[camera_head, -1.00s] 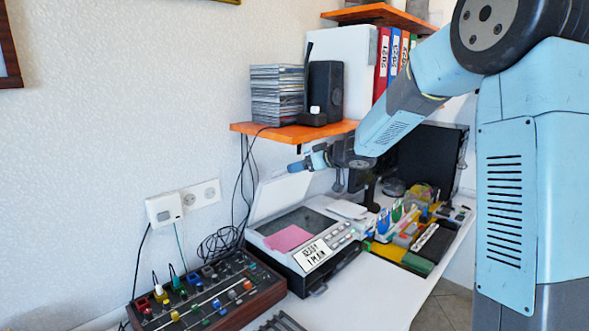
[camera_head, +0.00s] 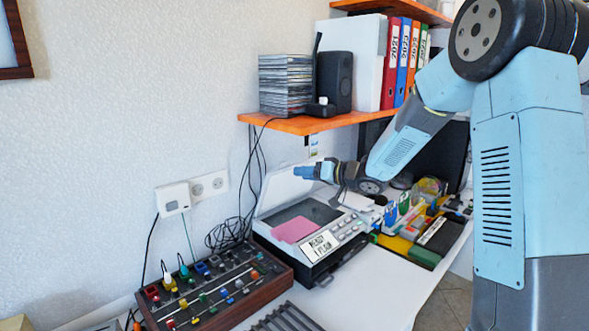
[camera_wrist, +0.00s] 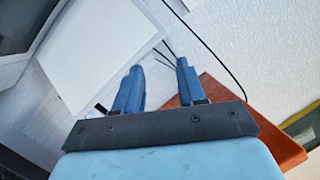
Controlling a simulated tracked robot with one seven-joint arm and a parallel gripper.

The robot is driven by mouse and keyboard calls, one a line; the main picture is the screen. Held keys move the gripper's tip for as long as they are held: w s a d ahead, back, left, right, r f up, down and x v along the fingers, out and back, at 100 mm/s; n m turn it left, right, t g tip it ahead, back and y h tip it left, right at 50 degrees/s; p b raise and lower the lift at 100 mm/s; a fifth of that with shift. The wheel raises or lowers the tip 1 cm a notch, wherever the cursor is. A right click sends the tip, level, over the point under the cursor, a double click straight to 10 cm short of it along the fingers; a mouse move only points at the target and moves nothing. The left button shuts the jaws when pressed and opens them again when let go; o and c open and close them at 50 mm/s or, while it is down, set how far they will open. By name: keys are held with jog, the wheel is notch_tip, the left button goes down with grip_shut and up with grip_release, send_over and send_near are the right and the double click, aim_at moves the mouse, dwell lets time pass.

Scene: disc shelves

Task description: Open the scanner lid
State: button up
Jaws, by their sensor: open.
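The scanner (camera_head: 345,238) stands on the desk with its dark glass bed showing and a pink sheet lying on it. Its white lid (camera_head: 278,190) is raised, tilted up along the back edge near the wall. My gripper (camera_head: 300,172) is open and empty at the upper part of the lid and hides some of its top edge. In the wrist view the lid (camera_wrist: 100,50) is a pale panel to the left of my open fingers (camera_wrist: 158,68). I cannot tell whether a finger touches it.
An orange shelf (camera_head: 300,124) with a disc stack (camera_head: 285,84) and a dark speaker (camera_head: 335,80) hangs above my gripper. A knob panel (camera_head: 215,290) stands front left of the scanner. Loose cables (camera_head: 228,234) lie behind.

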jog(key=f+m+y, duration=0.1)
jog(key=f+m, duration=0.1)
jog(key=m, duration=0.1)
jog(key=f+m+t+y, duration=0.1)
jog(key=shift+s+a+f+y, duration=0.1)
jog(key=shift+s+f+y, duration=0.15)
jog(key=shift+f+y, duration=0.05)
jog(key=c, duration=0.3)
jog(key=d+f+m+t, duration=0.1)
jog(key=m+t, duration=0.1)
jog(key=m, duration=0.1)
jog(key=d+f+m+t, duration=0.1)
jog(key=m, duration=0.1)
jog(key=d+f+m+t, duration=0.1)
jog(key=m+t, duration=0.1)
jog(key=m, duration=0.1)
jog(key=shift+s+d+f+m+t+y, duration=0.1)
jog(key=shift+d+f+m+t+y, duration=0.1)
jog(key=shift+f+m+t+y, duration=0.1)
grip_shut()
jog(key=m, duration=0.1)
send_near(284, 164)
jog(key=shift+t, duration=0.4)
jog(key=x, duration=0.7)
jog(key=shift+f, duration=0.3)
